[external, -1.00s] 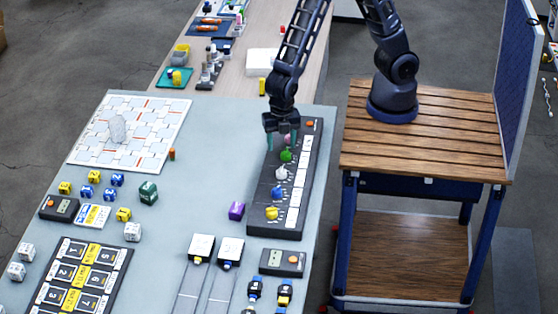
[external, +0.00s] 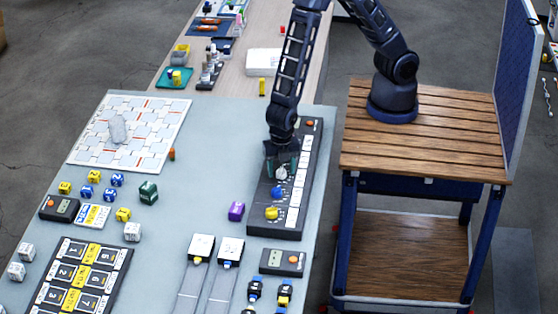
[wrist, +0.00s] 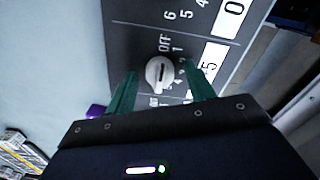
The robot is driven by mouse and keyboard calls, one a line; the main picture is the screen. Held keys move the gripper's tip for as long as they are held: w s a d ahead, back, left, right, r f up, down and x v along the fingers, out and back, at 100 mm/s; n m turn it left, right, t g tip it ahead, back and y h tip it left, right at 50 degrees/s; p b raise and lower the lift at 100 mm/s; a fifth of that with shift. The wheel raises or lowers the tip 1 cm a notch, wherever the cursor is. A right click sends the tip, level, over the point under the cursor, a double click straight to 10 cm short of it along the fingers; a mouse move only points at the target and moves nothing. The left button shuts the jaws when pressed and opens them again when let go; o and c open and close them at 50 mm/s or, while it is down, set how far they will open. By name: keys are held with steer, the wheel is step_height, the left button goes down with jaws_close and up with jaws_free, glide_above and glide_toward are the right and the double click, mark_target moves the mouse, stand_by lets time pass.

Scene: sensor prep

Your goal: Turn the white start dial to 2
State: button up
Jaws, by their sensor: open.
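The white start dial (wrist: 160,72) is on the dark control panel (external: 306,150), with OFF, 1 and other numbers printed around it. In the external view the white dial (external: 281,174) shows between my fingers. My gripper (wrist: 160,70) is open, with one green finger on each side of the dial. It also shows over the panel in the external view (external: 282,168). I cannot tell whether the fingers touch the dial. The dial's raised grip runs roughly up and down in the wrist view, near the OFF side; its exact setting is unclear. My gripper hides the pink and green dials.
A blue dial (external: 278,192) and a yellow dial (external: 271,213) stand nearer the front of the panel. A purple cube (external: 236,211) lies left of the panel. A timer box (external: 283,261) is in front.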

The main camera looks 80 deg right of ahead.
steer(key=c, duration=1)
steer(key=m, duration=0.5)
steer(key=shift+m, duration=0.4)
steer(key=m, duration=0.5)
steer(key=shift+m, duration=0.6)
steer(key=o, duration=1)
